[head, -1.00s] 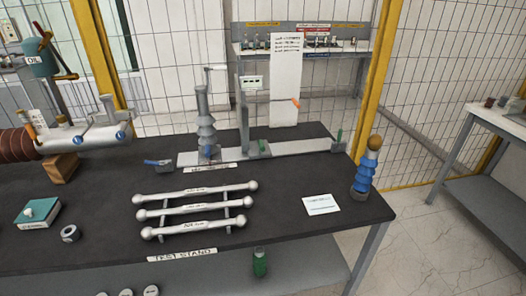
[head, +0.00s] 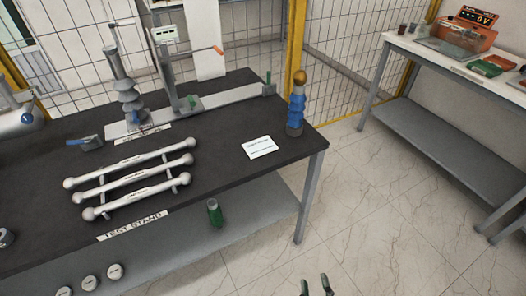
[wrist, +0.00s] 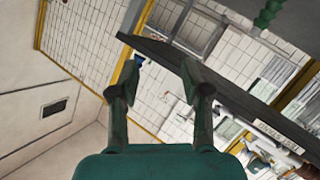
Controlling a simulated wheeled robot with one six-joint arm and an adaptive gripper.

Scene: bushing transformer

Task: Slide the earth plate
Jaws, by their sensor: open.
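A tall grey upright plate (head: 162,68) stands on a light rail along the back of the dark bench; I take it to be the earth plate. Its foot has a green part (head: 190,101). To its left, on the same rail, stands a grey ribbed bushing (head: 127,95) with a thin rod on top. My gripper (head: 315,285) shows at the bottom of the head view, well in front of the bench. In the wrist view my gripper (wrist: 160,78) is open and empty.
Three ball-ended bars (head: 128,190) lie on a rack on the bench. A blue ribbed post (head: 295,112) and white card (head: 259,147) are near its right end. A second bench (head: 440,57) stands at the right. The floor between is clear.

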